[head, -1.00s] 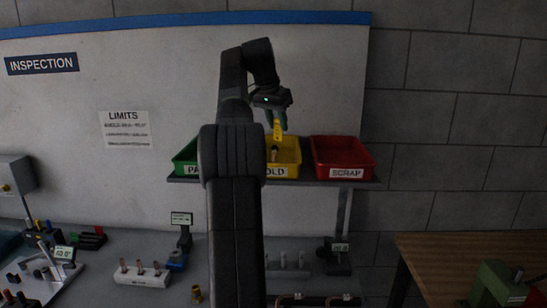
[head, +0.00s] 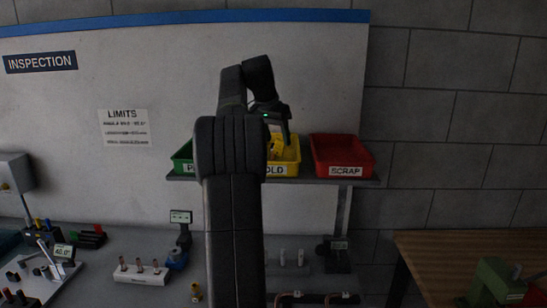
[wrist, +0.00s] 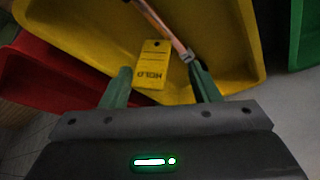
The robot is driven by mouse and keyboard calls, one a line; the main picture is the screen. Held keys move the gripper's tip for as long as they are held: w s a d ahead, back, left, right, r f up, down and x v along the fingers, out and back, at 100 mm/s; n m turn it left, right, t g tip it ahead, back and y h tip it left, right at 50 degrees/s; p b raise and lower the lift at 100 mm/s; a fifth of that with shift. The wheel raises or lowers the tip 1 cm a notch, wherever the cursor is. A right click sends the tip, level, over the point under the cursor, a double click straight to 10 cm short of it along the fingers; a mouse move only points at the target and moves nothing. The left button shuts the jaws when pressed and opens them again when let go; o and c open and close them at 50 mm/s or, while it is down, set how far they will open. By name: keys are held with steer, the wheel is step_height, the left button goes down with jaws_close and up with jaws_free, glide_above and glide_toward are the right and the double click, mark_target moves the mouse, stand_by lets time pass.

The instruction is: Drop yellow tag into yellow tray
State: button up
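The yellow tray (head: 290,170), labelled HOLD, sits on the shelf between the green and red trays. My gripper (wrist: 161,78) is over it, pointing down into it. In the wrist view its two green fingers are spread apart. The yellow tag (wrist: 153,64), printed HOLD, shows between and beyond the fingertips, with gaps on both sides, against the tray's yellow inside. A copper tube (wrist: 162,25) lies in the tray by the tag. Whether the tag touches the tube or rests flat, I cannot tell. In the head view my gripper partly hides the tray's inside.
The red SCRAP tray (head: 341,153) is right of the yellow tray, the green tray (head: 183,160) left. The shelf (head: 320,182) is above the bench. A rack of copper pieces (head: 142,275) and gauges stand below.

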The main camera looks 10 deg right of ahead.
steer(key=v, duration=1.2)
steer(key=shift+w+f, duration=0.15)
steer(key=x, duration=1.2)
steer(key=shift+r, duration=0.95)
